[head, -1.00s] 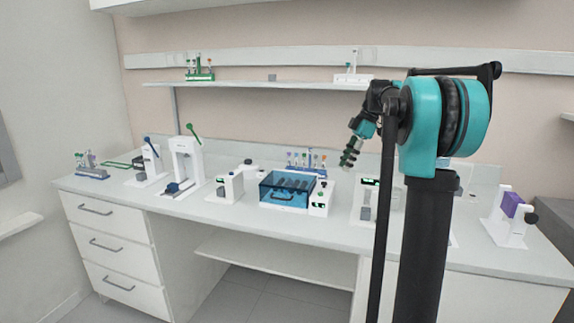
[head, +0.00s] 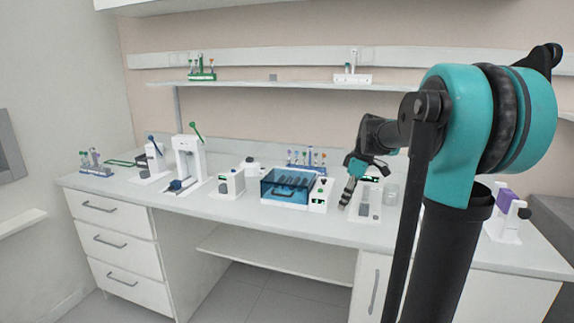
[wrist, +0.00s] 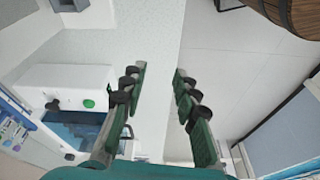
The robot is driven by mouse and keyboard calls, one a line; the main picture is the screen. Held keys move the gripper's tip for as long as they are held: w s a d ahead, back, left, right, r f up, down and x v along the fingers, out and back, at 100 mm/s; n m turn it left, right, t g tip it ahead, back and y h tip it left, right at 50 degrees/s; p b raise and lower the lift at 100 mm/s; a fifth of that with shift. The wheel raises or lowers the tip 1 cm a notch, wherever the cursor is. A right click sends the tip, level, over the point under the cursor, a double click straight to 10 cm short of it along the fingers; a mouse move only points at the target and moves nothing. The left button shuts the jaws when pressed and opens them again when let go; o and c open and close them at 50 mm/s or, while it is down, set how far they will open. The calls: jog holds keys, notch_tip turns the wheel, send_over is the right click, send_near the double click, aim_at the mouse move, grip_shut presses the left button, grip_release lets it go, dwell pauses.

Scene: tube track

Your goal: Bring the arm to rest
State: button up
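My gripper (head: 348,193) hangs from my bent arm, pointing down over the front part of the white bench (head: 225,213), right of the blue-lidded box. In the wrist view, its two green fingers with dark pads (wrist: 160,72) stand apart, with only bench edge and floor showing between them. It holds nothing. My teal and black arm fills the right of the head view and hides part of the bench behind it.
A blue-lidded box (head: 288,187) and a white device with a grey block (head: 365,203) stand near my gripper. A purple-topped stand (head: 504,212) is at far right. The wall shelf (head: 260,84) runs above.

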jog(key=s+f+m+t+h, duration=0.2)
jog(key=s+f+m, duration=1)
jog(key=s+f, duration=0.8)
jog(key=s+t, duration=0.1)
jog(key=s, duration=0.2)
jog(key=shift+s+h, duration=0.2)
jog(key=shift+h, duration=0.2)
